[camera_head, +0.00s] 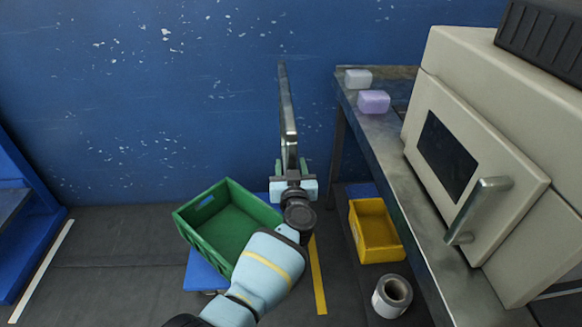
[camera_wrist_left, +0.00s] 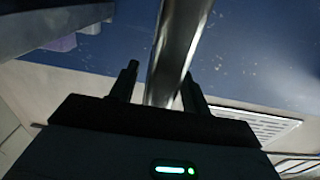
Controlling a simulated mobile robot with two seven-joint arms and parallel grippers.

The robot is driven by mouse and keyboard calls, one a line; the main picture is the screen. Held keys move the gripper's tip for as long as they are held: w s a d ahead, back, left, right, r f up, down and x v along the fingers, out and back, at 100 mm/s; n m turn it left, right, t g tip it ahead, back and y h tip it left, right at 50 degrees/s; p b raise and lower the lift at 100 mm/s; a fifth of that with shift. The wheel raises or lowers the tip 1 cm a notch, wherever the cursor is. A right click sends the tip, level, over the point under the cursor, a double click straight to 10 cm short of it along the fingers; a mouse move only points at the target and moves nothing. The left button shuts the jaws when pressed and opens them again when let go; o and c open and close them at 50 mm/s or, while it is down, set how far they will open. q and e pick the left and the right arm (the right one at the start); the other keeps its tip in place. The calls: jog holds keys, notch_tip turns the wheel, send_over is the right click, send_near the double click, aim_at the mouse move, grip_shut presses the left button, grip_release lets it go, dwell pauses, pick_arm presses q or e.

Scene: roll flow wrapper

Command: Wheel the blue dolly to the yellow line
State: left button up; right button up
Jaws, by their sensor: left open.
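The blue dolly (camera_head: 202,273) stands on the dark floor with a green crate (camera_head: 230,217) on its deck. Its upright metal handle (camera_head: 287,105) rises in front of the blue wall. My left gripper (camera_head: 291,172) is at the handle's lower visible part. In the left wrist view the handle bar (camera_wrist_left: 177,40) passes between the two fingers of my open left gripper (camera_wrist_left: 160,78). Whether a finger touches the bar I cannot tell. The yellow line (camera_head: 318,275) lies on the floor just right of my left arm, which hides part of the dolly. My right gripper is not in view.
A metal table (camera_head: 390,160) with a beige machine (camera_head: 470,150) and two soap-like blocks (camera_head: 373,101) stands at right. A white line (camera_head: 42,270) and open floor lie left.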

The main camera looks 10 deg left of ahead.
pick_arm(q)
jog(key=p+v, duration=0.6)
jog(key=v, duration=0.2)
jog(key=shift+p, duration=0.3)
jog(key=shift+w, duration=0.1)
